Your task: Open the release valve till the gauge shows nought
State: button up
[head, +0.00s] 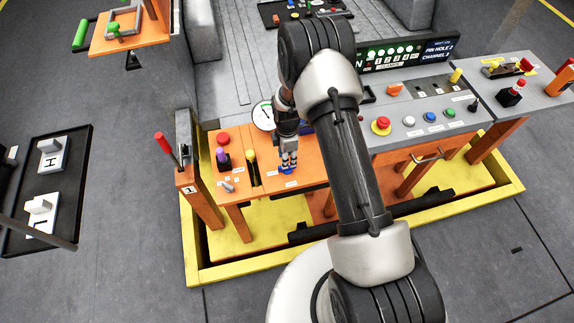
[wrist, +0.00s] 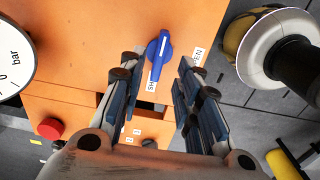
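The blue release valve handle (wrist: 159,50) sits on the orange panel, its narrow end towards a label starting "SH"; a label ending "EN" is to its right. The handle's blue base shows in the head view (head: 286,170). My gripper (wrist: 158,68) is open, its fingers either side of the handle's line in the picture, with no contact visible. In the head view my gripper (head: 289,160) points down just above the handle. The white round gauge (head: 263,117) is partly behind my arm; its reading is too small to tell. The wrist view cuts it (wrist: 12,55), showing "bar" and a 0.
Left of the valve on the orange panel (head: 270,183) are a yellow-topped lever (head: 250,155), a purple knob (head: 222,154) and a red button (head: 223,139). A red-handled lever (head: 165,143) stands further left. The grey panel with several buttons (head: 408,125) is to the right.

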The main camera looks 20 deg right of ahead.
notch_tip(320, 180, down, 5)
jog(key=shift+f+b, duration=0.1)
jog(key=shift+b, duration=0.35)
jog(key=shift+c, duration=0.6)
grip_shut()
